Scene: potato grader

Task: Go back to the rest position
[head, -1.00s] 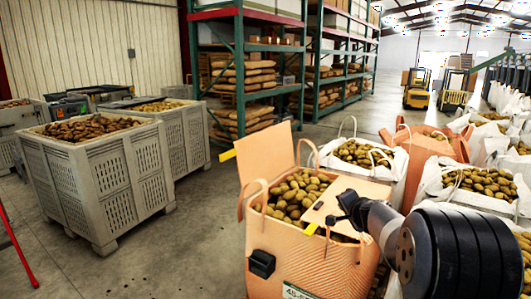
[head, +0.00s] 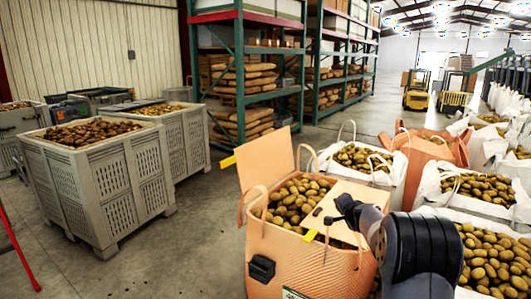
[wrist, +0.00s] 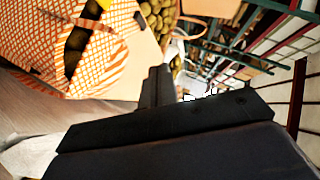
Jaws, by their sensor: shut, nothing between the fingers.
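My gripper (head: 344,210) is shut and empty. In the head view it is beside the right flap of the orange bag (head: 285,252), and my dark arm reaches in from the lower right. The bag is full of potatoes (head: 297,200), with one flap (head: 268,163) upright at the back left and the other (head: 340,205) lying over the right side. In the wrist view the dark fingers (wrist: 157,85) are close together, and the bag's patterned orange side (wrist: 55,50) fills the upper left. I cannot tell whether the gripper touches the flap.
White bags of potatoes (head: 360,160) and another orange bag (head: 436,150) stand behind and to the right. Grey slatted bins (head: 100,185) stand at left, green racks (head: 240,80) behind, forklifts (head: 416,92) far back. The floor between bins and orange bag is clear.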

